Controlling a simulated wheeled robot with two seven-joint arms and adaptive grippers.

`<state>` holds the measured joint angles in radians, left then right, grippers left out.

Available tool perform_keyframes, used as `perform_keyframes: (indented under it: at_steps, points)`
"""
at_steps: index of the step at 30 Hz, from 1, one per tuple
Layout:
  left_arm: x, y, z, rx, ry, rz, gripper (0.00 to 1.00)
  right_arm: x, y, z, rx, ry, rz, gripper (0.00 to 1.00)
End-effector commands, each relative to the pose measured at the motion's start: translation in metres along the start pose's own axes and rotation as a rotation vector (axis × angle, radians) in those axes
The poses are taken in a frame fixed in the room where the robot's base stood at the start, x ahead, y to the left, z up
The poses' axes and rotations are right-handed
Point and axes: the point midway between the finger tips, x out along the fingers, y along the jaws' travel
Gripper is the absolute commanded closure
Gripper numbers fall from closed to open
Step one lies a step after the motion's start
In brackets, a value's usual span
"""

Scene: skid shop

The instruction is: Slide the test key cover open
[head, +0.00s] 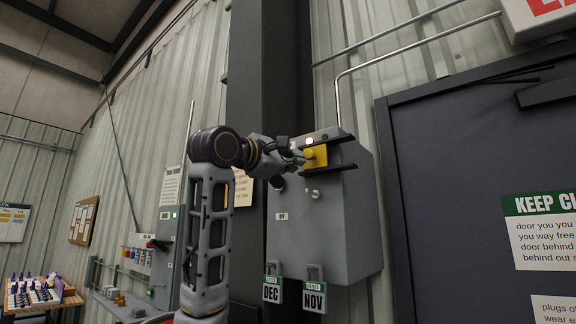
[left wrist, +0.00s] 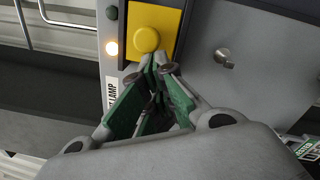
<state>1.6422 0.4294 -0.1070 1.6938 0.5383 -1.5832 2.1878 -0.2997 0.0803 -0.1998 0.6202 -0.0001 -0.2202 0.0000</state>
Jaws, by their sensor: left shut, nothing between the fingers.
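The test key cover is a yellow plate (head: 320,161) with a round yellow knob, set between two dark rails on the front of a grey wall box (head: 345,225). The yellow cover also fills the top of the left wrist view (left wrist: 170,18), its knob (left wrist: 146,40) facing me. My left gripper (head: 297,155) is shut and empty, its tips at the left side of the cover in the head view. In the left wrist view its fingertips (left wrist: 156,69) sit right by the knob's edge; I cannot tell whether they touch. My right gripper is out of view.
A small metal knob or lock (left wrist: 224,57) is on the box face beside the cover. A lit lamp (left wrist: 112,48) is on the other side. Tagged padlocks (head: 314,295) hang below the box. A dark door (head: 470,170) stands to the right; a dark column (head: 262,80) is behind my arm.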

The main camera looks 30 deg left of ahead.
Motion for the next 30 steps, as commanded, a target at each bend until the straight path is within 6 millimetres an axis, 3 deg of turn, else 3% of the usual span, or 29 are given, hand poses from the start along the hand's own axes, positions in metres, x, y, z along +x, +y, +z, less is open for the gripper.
perform_keyframes:
  at_steps: [15, 30]
  points:
    - [0.002, -0.026, 0.051, 0.001, -0.004, -0.002, 1.00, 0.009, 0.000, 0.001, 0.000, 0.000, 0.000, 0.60]
    - [0.002, -0.029, 0.058, 0.001, -0.002, -0.001, 1.00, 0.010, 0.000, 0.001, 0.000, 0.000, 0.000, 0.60]
